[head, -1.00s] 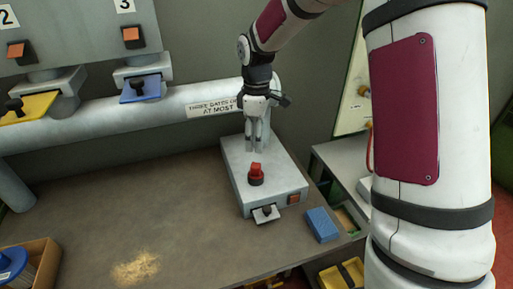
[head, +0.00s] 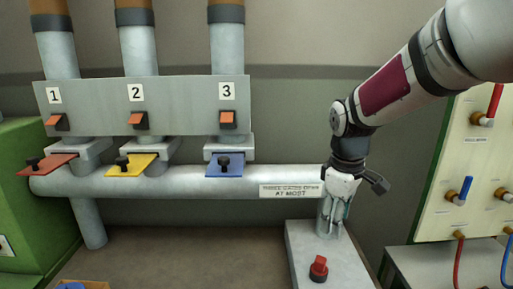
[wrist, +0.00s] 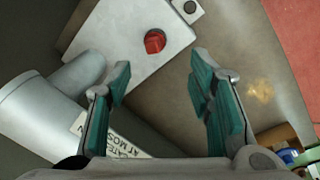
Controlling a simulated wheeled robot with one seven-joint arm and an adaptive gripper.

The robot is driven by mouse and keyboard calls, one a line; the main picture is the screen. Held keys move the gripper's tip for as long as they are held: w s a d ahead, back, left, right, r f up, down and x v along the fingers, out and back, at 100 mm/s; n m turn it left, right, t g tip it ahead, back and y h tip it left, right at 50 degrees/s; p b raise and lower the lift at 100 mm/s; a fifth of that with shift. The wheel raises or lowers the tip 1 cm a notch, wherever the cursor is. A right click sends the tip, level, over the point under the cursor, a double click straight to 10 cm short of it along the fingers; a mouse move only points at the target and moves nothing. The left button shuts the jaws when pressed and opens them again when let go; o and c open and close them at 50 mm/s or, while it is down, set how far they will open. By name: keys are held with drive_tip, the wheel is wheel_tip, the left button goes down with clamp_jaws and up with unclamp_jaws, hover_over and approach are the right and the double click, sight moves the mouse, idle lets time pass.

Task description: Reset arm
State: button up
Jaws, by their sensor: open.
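My gripper (head: 336,225) hangs from the arm at the right of the head view, pointing down over the back of a grey box. In the wrist view my gripper (wrist: 160,85) is open, its two teal-padded fingers apart with nothing between them. The grey box (head: 308,250) bears a red knob (head: 319,268) near its front. The box (wrist: 110,40) and the red knob (wrist: 155,41) also show in the wrist view, beyond the fingers. The front of the box is cut off in the head view.
A pipe (head: 130,187) with a label plate (head: 290,191) runs behind the bench. Red (head: 47,165), yellow (head: 131,165) and blue (head: 226,164) gates sit under a panel (head: 185,96) numbered 1 to 3. A board with cables (head: 470,165) stands at the right. The bench (head: 190,250) has free room left of the box.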

drive_tip(key=s+r+m+t, duration=0.2)
drive_tip(key=s+r+m, duration=0.2)
drive_tip(key=s, duration=0.7)
drive_tip(key=s+r+m+t, duration=0.2)
drive_tip(key=s+r+m, duration=0.2)
drive_tip(key=s, duration=0.7)
drive_tip(key=shift+s+r+m+y, duration=0.2)
drive_tip(key=shift+r+m+y, duration=0.1)
drive_tip(key=shift+m, duration=0.4)
drive_tip(key=shift+a, duration=0.1)
drive_tip(key=shift+c, duration=0.6)
